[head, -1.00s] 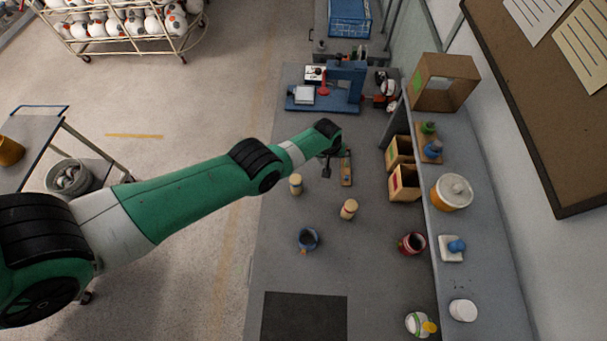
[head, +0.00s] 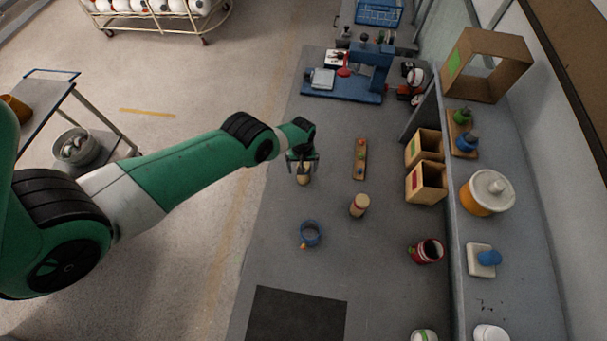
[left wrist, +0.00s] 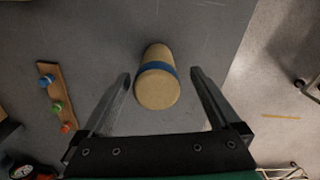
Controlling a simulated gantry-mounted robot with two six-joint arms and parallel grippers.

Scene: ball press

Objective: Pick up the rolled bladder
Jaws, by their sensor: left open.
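A tan rolled bladder with a blue band (left wrist: 157,72) stands on the grey workbench (head: 270,235). In the head view it shows just under my left gripper (head: 303,165), partly covered by the fingers (head: 304,179). In the left wrist view my left gripper (left wrist: 160,76) is open, with one finger on each side of the roll and a gap on both sides. I cannot tell whether the fingertips are down at the roll's height. A second tan roll with a reddish band (head: 359,205) stands to the right on the bench. My right gripper is not in view.
A wooden strip with coloured knobs (head: 360,158) lies right of the gripper. A blue press (head: 345,85) stands at the back. A blue ring-shaped cup (head: 311,233) is nearer the front. Open wooden boxes (head: 427,180) line the right side. The bench's left edge is close.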

